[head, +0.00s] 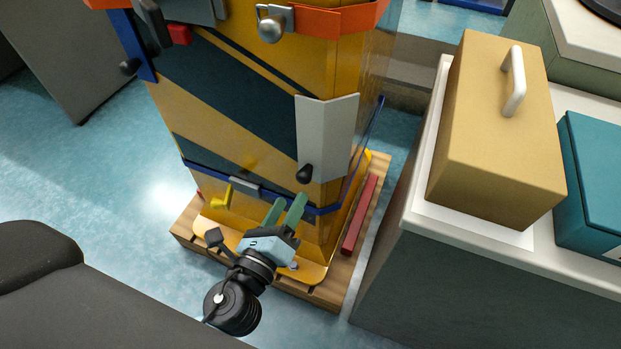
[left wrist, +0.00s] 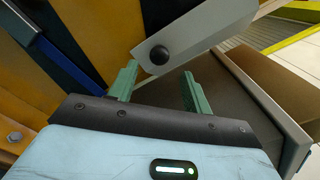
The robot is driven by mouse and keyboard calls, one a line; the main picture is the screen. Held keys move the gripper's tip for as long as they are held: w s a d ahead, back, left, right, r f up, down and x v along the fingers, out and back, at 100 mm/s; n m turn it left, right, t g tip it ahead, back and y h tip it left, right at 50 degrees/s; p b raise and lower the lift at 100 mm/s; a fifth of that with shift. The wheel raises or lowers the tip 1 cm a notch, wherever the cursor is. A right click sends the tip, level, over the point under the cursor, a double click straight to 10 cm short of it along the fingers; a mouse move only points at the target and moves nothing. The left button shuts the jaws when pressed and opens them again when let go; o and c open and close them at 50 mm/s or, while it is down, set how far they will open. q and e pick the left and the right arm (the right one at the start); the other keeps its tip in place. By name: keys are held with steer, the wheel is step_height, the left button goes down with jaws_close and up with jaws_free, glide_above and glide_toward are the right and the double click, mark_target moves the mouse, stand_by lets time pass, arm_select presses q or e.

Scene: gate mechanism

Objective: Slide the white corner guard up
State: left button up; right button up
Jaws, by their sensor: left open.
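The white corner guard (head: 326,137) is a pale bent plate on the front edge of the tall yellow gate mechanism (head: 240,110). A black knob (head: 304,174) sits near its lower left end. In the left wrist view the guard (left wrist: 200,35) runs diagonally, with the black knob (left wrist: 159,54) on it. My left gripper (head: 285,209) is below and left of the knob in the head view, its two green fingers apart and empty. In the left wrist view the gripper (left wrist: 160,90) has the knob beyond and above its fingertips. Contact with the knob is not visible. My right gripper is not seen.
The mechanism stands on a wooden pallet (head: 183,236) with a red bar (head: 360,215) at its right. A grey counter (head: 400,270) at right carries a tan box (head: 495,140) with a white handle and a teal box (head: 595,180). Blue floor (head: 60,180) is clear at left.

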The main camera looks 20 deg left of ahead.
mark_target(301, 181)
arm_select(q)
steer(key=shift+w+d, duration=0.1)
steer(key=shift+w, duration=3.75)
jaws_close()
